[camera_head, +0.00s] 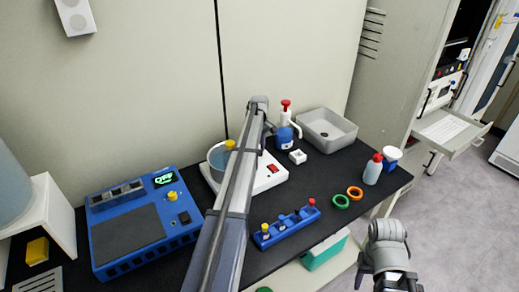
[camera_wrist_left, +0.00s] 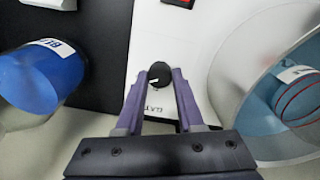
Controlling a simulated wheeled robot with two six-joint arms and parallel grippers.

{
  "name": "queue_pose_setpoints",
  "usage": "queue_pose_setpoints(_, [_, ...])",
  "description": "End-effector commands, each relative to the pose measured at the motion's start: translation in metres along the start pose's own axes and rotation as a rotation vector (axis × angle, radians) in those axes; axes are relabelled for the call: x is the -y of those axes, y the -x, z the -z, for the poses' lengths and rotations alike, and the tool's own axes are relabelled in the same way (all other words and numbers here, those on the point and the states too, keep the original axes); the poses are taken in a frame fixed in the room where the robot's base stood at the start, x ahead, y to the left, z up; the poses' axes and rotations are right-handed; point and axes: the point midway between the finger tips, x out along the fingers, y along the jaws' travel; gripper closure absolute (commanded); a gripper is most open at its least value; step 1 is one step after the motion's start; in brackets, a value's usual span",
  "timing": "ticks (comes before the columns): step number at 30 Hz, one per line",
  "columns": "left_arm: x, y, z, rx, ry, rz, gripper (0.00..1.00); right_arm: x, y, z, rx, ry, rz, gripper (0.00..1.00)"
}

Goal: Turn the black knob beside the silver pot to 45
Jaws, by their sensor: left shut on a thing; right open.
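The black knob (camera_wrist_left: 160,73) is on the white hotplate (camera_wrist_left: 146,32) in the left wrist view, with small dark markings below it. A faint light pointer line shows on its face, but I cannot read its setting. My left gripper (camera_wrist_left: 160,78) is shut on the knob, a finger on each side. The silver pot (camera_wrist_left: 225,85) is to the right of the knob and holds bluish liquid. In the head view the pot (camera_head: 216,158) stands on the hotplate (camera_head: 266,181), and my left arm hides the knob. My right gripper (camera_head: 382,282) is open and empty, off the table's right side.
A blue bottle (camera_wrist_left: 45,78) stands left of my left gripper. The red switch (camera_head: 272,168) is on the hotplate. A blue device (camera_head: 140,225) is at the left, a blue rack (camera_head: 287,227) in front, and a grey basin (camera_head: 327,130) behind. The floor (camera_head: 450,215) at right is clear.

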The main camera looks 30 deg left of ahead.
Motion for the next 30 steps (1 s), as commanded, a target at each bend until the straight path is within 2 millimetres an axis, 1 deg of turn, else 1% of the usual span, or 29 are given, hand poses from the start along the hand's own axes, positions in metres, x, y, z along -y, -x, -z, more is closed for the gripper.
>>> queue_pose_setpoints(11, [0.0000,0.0000,0.0000,0.000,-0.005,0.000,1.00,0.0000,0.0000,0.0000,0.000,0.000,0.000,0.50])
queue_pose_setpoints(12, [0.0000,0.0000,0.0000,0.000,-0.005,0.000,0.60,0.0000,0.0000,0.0000,0.000,0.000,0.000,0.50])
queue_pose_setpoints(18, [0.0000,0.0000,0.0000,0.000,-0.004,0.000,0.37,0.0000,0.0000,0.0000,0.000,0.000,0.000,0.50])
queue_pose_setpoints(19, [0.0000,0.0000,0.0000,0.000,-0.004,0.000,0.34,0.0000,0.0000,0.0000,0.000,0.000,0.000,0.50])
queue_pose_setpoints(20, [0.0000,0.0000,0.0000,0.000,-0.004,0.000,0.33,0.0000,0.0000,0.0000,0.000,0.000,0.000,0.50])
queue_pose_setpoints(30, [0.0000,0.0032,0.0000,0.000,-0.003,0.000,0.33,-0.0003,0.0032,-0.0002,0.000,0.000,0.000,0.50])
